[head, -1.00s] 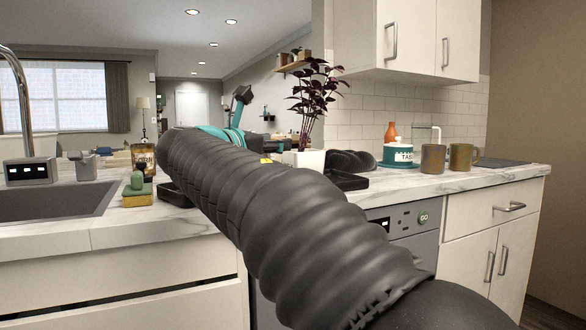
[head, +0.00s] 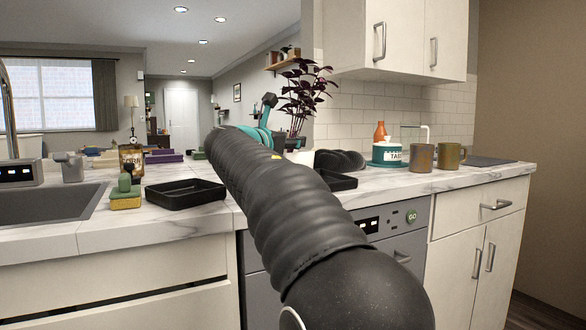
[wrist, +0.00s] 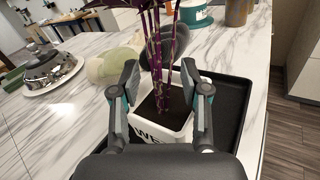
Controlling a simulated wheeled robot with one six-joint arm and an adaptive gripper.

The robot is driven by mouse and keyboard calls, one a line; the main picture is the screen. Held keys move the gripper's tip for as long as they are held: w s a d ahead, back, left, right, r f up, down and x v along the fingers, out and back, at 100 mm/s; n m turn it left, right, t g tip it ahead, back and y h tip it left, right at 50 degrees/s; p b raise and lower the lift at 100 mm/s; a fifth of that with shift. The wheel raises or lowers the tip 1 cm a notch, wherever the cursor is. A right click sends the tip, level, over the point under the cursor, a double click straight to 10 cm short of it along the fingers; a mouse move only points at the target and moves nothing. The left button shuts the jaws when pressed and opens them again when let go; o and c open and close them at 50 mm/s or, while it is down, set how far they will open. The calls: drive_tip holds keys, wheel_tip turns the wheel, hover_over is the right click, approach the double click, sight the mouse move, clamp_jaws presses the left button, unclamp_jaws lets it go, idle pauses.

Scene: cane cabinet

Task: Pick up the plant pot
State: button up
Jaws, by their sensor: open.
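The plant pot is a white square pot (wrist: 148,132) with dark lettering, dark soil and a purple-leaved plant (wrist: 160,45). In the wrist view it stands between the two fingers of my gripper (wrist: 160,82), which are open with one finger on each side. I cannot tell whether either finger touches it. In the head view the plant's purple leaves (head: 304,90) show behind my arm. Most of the pot (head: 302,157) is hidden there by my arm, and my gripper (head: 268,116) is only partly visible.
A black tray (wrist: 234,100) lies around the pot's base on the marble counter. Another black tray (head: 185,194) lies left of my arm. A teal canister (head: 389,153) and two mugs (head: 421,157) stand to the right.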

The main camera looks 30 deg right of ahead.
drive_tip(key=shift+d, duration=0.1)
clamp_jaws()
drive_tip(key=shift+r, duration=0.1)
